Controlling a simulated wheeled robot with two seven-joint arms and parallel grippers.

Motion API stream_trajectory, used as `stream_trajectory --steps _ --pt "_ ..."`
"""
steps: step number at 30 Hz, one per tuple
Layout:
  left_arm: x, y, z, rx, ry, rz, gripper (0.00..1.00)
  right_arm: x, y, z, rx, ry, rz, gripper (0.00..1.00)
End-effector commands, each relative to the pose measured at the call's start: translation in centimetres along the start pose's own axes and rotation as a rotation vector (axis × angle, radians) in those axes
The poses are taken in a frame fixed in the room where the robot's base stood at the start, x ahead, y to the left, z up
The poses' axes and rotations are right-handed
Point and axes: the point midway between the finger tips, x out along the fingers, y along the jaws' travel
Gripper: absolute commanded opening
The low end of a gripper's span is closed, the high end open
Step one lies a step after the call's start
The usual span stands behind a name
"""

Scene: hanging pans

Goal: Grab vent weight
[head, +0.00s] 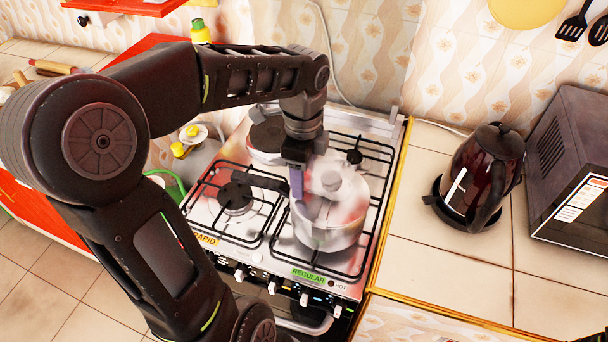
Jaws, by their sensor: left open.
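A silver pressure cooker (345,215) stands on the right front burner of the stove. Its lid carries a small pale knob-like piece (331,181) at the top middle, which looks like the vent weight, but it is too blurred to be sure. A dark handle sticks out to the left of the cooker. My left gripper (309,199) points down at the left side of the lid, with its fingers apart. It is beside the small piece, and nothing shows between the fingers. Whether it touches the lid I cannot tell. My right gripper is out of view.
The stove (205,205) has black grates and front knobs. A dark red kettle (483,170) and a microwave (572,165) stand on the tiled counter (455,265) at right. A round lidded pot (266,133) is behind my arm. The counter before the kettle is clear.

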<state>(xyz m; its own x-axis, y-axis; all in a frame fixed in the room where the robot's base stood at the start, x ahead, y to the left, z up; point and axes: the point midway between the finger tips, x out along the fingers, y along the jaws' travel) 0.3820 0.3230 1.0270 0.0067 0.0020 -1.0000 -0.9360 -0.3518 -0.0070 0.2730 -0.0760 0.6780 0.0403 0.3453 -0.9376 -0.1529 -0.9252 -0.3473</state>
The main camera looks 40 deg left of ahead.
Motion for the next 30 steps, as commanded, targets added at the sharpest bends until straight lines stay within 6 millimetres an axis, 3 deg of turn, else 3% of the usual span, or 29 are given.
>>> stream_trajectory --steps 15,30 --pt "-0.03 0.0 0.0 0.001 0.0 0.0 0.56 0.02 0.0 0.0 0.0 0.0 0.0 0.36" --pt "-0.03 0.01 -0.01 0.001 0.0 0.0 0.16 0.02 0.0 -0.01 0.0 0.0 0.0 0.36"
